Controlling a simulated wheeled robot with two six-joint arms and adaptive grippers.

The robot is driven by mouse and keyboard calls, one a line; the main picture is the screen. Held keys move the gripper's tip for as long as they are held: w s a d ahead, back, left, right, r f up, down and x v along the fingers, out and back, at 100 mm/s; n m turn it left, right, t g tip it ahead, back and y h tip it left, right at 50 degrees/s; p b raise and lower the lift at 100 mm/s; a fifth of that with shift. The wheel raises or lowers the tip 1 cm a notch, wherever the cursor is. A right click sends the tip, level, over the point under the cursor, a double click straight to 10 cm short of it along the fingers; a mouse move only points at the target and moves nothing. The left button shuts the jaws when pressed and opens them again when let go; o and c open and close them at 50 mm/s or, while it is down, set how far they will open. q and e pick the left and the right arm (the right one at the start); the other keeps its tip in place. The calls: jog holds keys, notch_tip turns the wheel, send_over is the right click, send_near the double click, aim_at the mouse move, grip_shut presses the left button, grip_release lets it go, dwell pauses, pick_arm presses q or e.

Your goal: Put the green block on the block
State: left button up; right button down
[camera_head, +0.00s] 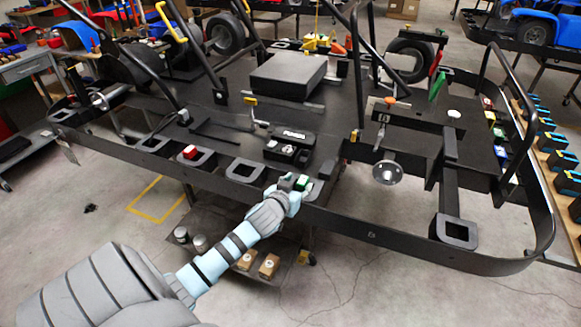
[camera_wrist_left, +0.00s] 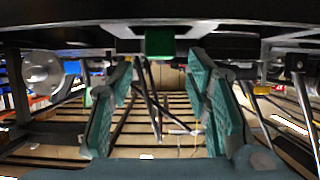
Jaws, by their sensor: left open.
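The green block (camera_head: 304,183) sits at the front edge of the kart stand, at a dark square holder partly hidden by my left gripper (camera_head: 292,187). In the left wrist view the green block (camera_wrist_left: 159,41) shows just under a dark edge, ahead of and between the fingertips. My left gripper (camera_wrist_left: 160,75) is open there, its teal fingers apart with nothing between them. A red block (camera_head: 190,152) sits in a dark square holder (camera_head: 204,162) farther left on the same edge. My right gripper is not in view.
Another square holder (camera_head: 245,171) on the front edge looks empty, and one stands at the right corner (camera_head: 455,231). A black tool case (camera_head: 290,146) lies behind the green block. Upright black bars and wheels crowd the stand's back.

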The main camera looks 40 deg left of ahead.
pick_arm(q)
jog(key=p+v, duration=0.1)
jog(key=v, duration=0.7)
jog(key=s+f+m+g+h, duration=0.1)
jog(key=s+f+g, duration=0.35)
jog(key=f, duration=0.75)
jog(key=s+f+m+g, duration=0.1)
jog(key=s+f, duration=0.6)
jog(key=f, duration=0.6)
jog(key=s+d+f+g+h, duration=0.1)
jog(key=s+d+f, duration=0.3)
jog(key=s, duration=0.5)
jog(key=s+d+f+m+g, duration=0.1)
jog(key=s+d+f+g, duration=0.2)
jog(key=s+f, duration=0.3)
jog(key=s+d+f+m+g+h, duration=0.1)
jog(key=s+d+f, duration=0.3)
jog(key=s, duration=0.8)
notch_tip(320, 180, down, 2)
jog(key=shift+s+d+f+g+h, duration=0.15)
jog(key=shift+s+d+g+h, duration=0.15)
jog(key=shift+d+g, duration=0.15)
jog(key=shift+a, duration=0.1)
